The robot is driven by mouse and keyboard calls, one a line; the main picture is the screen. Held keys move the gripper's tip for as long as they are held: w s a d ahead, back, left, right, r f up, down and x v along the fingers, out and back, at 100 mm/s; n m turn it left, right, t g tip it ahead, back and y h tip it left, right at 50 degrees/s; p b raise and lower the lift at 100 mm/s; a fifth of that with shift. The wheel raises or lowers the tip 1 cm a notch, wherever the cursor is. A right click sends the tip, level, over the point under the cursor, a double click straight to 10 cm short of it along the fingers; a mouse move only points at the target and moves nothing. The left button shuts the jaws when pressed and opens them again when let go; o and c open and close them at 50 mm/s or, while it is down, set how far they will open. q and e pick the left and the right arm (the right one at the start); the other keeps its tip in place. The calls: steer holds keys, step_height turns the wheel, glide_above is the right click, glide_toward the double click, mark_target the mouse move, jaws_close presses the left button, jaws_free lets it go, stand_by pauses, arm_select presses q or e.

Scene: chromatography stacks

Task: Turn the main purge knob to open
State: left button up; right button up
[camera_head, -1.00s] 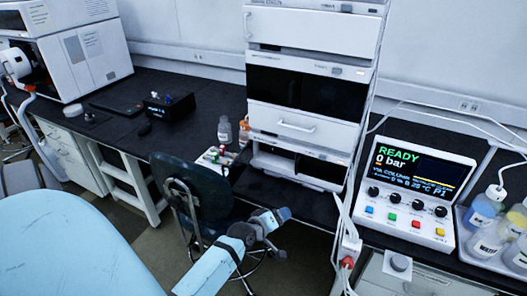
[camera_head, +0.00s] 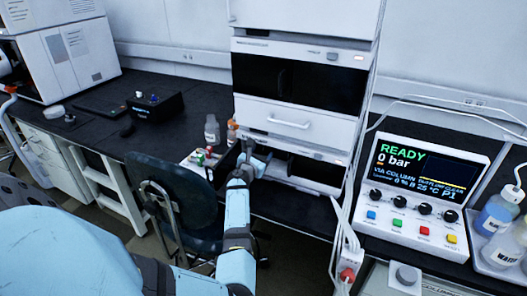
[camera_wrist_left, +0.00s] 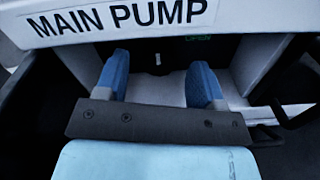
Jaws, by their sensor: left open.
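My left gripper (camera_head: 250,152) is raised in front of the lower part of the white instrument stack (camera_head: 291,123). In the left wrist view its two blue fingers (camera_wrist_left: 159,78) are apart, with nothing visibly held between them. A MAIN PUMP label (camera_wrist_left: 132,17) is on the white front just ahead of the fingers. Beyond the fingertips is a dark area with green OPEN lettering (camera_wrist_left: 198,38) and a small white mark (camera_wrist_left: 158,58). The main purge knob cannot be made out clearly there. My right gripper is not in view.
A chair (camera_head: 178,200) stands left of my left arm. Bottles (camera_head: 212,131) and a small tray (camera_head: 197,160) are left of the stack. The control panel (camera_head: 430,200) showing READY and 0 bar is at right, with a grey knob (camera_head: 405,275) below.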

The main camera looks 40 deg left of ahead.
arm_select(q)
steer(key=shift+x, duration=1.1)
steer(key=shift+w+a, duration=0.1)
steer(key=shift+w, duration=0.25)
steer(key=c, duration=0.9)
steer(key=shift+c, duration=0.2)
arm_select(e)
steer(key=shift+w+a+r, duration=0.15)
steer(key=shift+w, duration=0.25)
